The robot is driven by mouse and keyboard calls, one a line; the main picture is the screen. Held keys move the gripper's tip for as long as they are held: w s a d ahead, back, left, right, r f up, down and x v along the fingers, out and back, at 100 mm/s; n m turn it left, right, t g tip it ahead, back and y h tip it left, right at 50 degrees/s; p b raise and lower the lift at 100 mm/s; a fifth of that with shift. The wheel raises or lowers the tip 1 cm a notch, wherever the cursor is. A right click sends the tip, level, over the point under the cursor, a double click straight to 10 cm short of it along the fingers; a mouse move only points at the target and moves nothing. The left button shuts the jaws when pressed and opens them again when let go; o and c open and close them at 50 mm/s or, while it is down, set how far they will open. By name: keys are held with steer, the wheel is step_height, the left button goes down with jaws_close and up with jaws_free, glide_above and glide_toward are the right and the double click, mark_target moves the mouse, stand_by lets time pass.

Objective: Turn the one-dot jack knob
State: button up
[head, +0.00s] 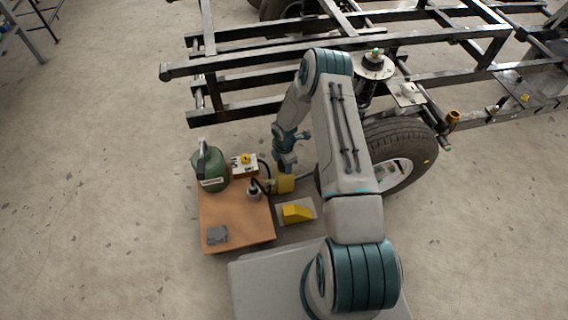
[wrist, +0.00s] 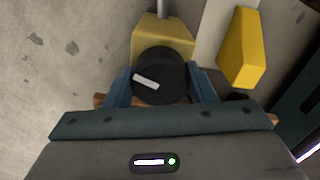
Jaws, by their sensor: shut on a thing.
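A black round knob (wrist: 168,72) with a white pointer bar shows in the wrist view, at the end of a yellow jack body (wrist: 165,35). My gripper (wrist: 160,85) has one blue finger on each side of the knob and is shut on it. The white bar lies tilted, running down to the right. I cannot make out a dot mark on the knob. In the head view my gripper (head: 287,166) is over the yellow jack body (head: 285,184), beside the wooden board's right edge; the knob is hidden there.
A wooden board (head: 232,225) carries a green canister (head: 209,170), a control box (head: 244,168) and a small grey block (head: 218,235). A yellow wedge (head: 297,213) lies right of the board. A tyre (head: 405,135) and black frame (head: 240,62) stand behind my arm.

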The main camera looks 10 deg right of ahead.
steer(key=m, duration=0.3)
steer(key=shift+a+m, duration=0.1)
steer(key=shift+m, duration=0.2)
steer(key=m, duration=0.3)
steer(key=shift+m+b, duration=0.3)
steer(key=shift+b, duration=0.05)
steer(key=m, duration=1.3)
steer(key=shift+m+b, duration=0.3)
steer(key=shift+b, duration=0.1)
steer(key=m, duration=0.6)
steer(key=shift+m, duration=0.4)
steer(key=o, duration=1)
steer(key=shift+r, duration=0.1)
